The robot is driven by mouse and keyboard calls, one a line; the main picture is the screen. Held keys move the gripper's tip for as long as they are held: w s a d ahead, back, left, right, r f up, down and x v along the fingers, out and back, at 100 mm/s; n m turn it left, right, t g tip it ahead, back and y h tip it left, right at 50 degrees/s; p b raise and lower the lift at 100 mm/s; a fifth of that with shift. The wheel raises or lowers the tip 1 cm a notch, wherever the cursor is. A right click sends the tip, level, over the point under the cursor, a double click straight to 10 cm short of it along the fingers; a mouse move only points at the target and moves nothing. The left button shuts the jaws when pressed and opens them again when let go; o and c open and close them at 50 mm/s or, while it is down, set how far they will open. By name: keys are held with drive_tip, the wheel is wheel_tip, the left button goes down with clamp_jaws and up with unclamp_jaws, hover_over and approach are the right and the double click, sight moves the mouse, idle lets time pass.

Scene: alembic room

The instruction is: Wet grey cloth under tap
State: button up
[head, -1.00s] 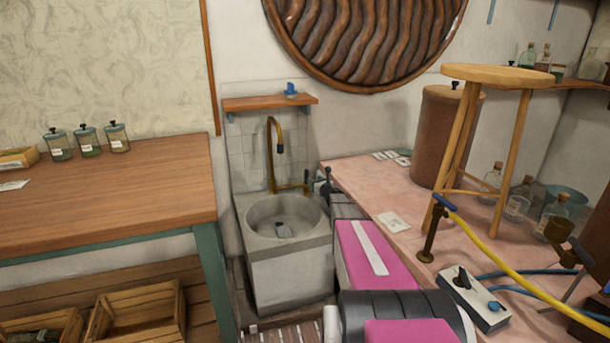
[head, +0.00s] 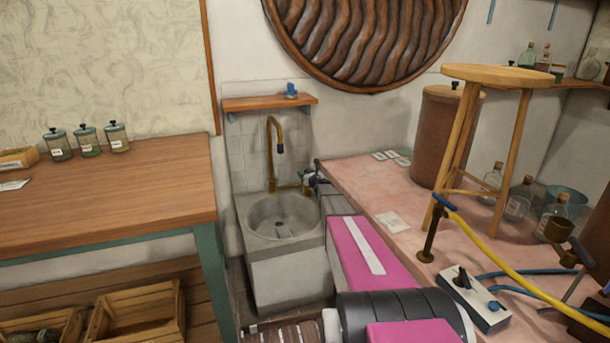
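The grey cloth (head: 282,230) appears as a small dark grey piece lying in the bottom of the round stone sink basin (head: 256,240). The brass tap (head: 270,150) rises behind the basin and its spout arches over it. A brass side part of the tap (head: 290,187) reaches right from its foot. My gripper (head: 309,181) is small and dark, at the right end of that side part. I cannot tell whether it touches it, or how its fingers stand. My pink arm comes in from the lower right. I can make out no water stream.
A wooden table (head: 110,190) with several jars stands left of the sink. A pink-topped bench (head: 390,200) lies to the right, with a stool (head: 490,75), bottles and a yellow hose (head: 520,275). A small shelf (head: 268,102) hangs above the tap. Crates (head: 140,315) sit below the table.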

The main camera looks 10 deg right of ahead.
clamp_jaws()
drive_tip(key=shift+s+d+r+n+t+y, duration=0.1)
drive_tip(key=shift+s+n+t+y, duration=0.25)
drive_tip(key=shift+s+t, duration=0.65)
drive_tip(key=shift+w, duration=0.2)
drive_tip(key=shift+o, duration=0.7)
unclamp_jaws()
drive_tip(key=shift+s, duration=0.1)
drive_tip(key=v, duration=1)
drive_tip(key=shift+s+f, duration=0.25)
drive_tip(key=shift+f, duration=0.05)
drive_tip(key=shift+d, duration=0.1)
